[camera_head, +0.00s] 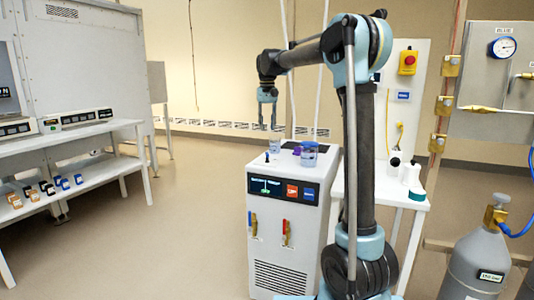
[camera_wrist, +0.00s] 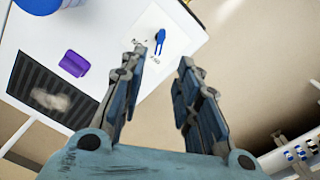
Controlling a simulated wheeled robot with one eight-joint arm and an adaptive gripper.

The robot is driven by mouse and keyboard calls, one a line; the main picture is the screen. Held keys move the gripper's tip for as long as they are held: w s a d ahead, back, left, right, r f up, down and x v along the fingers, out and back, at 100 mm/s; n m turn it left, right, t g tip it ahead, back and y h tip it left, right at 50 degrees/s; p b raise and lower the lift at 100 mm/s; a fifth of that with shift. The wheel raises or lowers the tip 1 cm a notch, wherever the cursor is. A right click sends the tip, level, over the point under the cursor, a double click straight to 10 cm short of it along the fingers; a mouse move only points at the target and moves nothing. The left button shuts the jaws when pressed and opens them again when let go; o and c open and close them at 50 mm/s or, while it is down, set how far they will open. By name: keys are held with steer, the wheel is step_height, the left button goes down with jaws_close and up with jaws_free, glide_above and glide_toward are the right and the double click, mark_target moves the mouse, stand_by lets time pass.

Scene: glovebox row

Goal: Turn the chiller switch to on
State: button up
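The chiller (camera_head: 262,215) is a white cabinet in the middle of the head view, with a dark front panel showing a lit green display (camera_head: 265,187). A small blue switch lever (camera_wrist: 160,41) stands on its white top near a corner in the wrist view, with small dark labels beside it that I cannot read. It also shows as a small dark-blue spot in the head view (camera_head: 267,157). My gripper (camera_wrist: 162,56) is open and empty, its fingers pointing down. It hangs above the chiller top (camera_head: 267,96), apart from the lever, which appears between and beyond the fingertips.
A purple block (camera_wrist: 74,63) and a dark striped grille (camera_wrist: 45,85) are on the chiller top, with a blue-lidded jar (camera_head: 309,153). Floor left of the chiller is clear.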

mark_target(267, 153)
step_height(267, 153, down, 12)
steer(key=shift+f, duration=0.2)
steer(key=shift+c, duration=0.2)
jaws_close()
